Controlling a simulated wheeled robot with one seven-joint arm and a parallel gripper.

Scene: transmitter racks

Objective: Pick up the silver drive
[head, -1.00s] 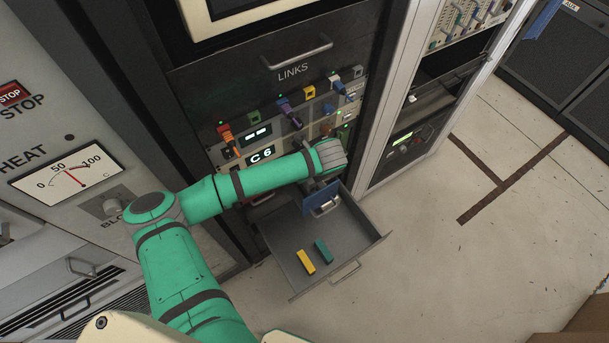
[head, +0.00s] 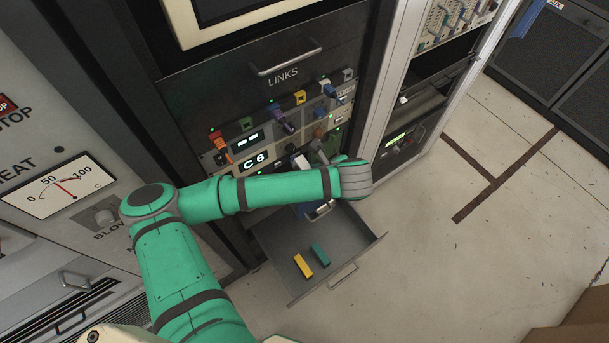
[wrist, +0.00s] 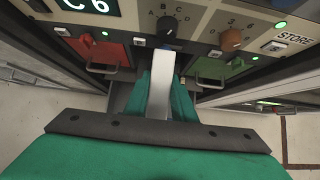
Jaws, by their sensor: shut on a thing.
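The silver drive (wrist: 160,92) is a pale, slim block in the wrist view, held lengthwise between the green fingers of my gripper (wrist: 164,84). Its far end points at the panel, just below a black selector knob (wrist: 167,27). In the head view, a pale end of the drive (head: 303,163) shows above my forearm beside a finger of my gripper (head: 312,155). The gripper is shut on the drive, in front of the panel. My arm hides part of the panel in the head view.
A large grey drawer (head: 276,242) stands open below, holding a yellow block (head: 303,265) and a teal block (head: 320,254). A blue-fronted piece with a handle (head: 318,211) sticks out above it. Red (wrist: 104,52) and green (wrist: 222,69) fronts flank the drive.

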